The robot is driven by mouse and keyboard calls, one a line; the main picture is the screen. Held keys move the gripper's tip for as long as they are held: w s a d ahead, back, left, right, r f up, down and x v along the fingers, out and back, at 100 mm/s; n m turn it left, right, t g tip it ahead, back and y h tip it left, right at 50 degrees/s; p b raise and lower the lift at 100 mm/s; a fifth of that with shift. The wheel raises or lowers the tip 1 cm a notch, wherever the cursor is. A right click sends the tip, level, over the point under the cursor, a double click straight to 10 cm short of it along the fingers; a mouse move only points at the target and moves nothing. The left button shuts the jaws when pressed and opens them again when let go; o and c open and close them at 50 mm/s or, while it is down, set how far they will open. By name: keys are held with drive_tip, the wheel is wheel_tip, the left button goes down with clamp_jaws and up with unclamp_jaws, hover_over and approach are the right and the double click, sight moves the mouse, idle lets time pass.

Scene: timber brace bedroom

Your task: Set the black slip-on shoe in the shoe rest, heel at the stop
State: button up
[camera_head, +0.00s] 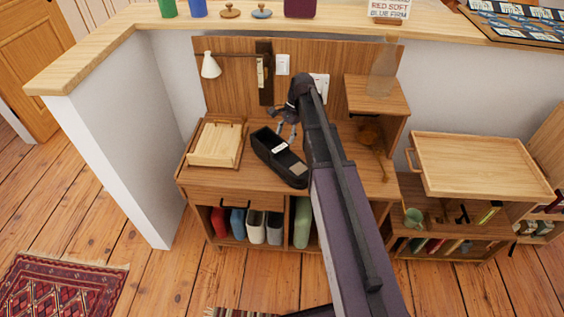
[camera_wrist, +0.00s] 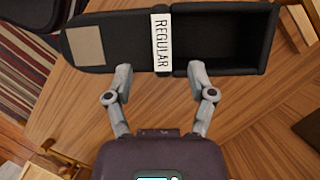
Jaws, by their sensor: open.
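The black slip-on shoe (camera_head: 266,150) lies on the wooden desk top, its rounded toe toward the lower right. In the wrist view the shoe (camera_wrist: 110,45) lies across the top, with a beige patch on its toe, a white "REGULAR" label and the open foot hole at right. My gripper (camera_head: 286,130) is open at the shoe's far side. In the wrist view its fingertips (camera_wrist: 161,70) are apart at the shoe's near edge; contact cannot be told. A pale wooden stand (camera_head: 215,145), which looks like the shoe rest, sits left of the shoe, empty.
A small raised shelf (camera_head: 376,96) holds a clear bottle (camera_head: 382,72) to the right. A wall lamp (camera_head: 210,65) hangs behind the stand. Several shoes or slippers stand below the desk top. A narrow strip of bare desk lies between shoe and stand.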

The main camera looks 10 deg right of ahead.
sight(280, 148)
drive_tip(key=shift+f, duration=0.1)
drive_tip(key=shift+b+x, duration=2.4)
drive_tip(key=shift+x, duration=0.1)
drive_tip(key=shift+w+a, duration=0.1)
clamp_jaws()
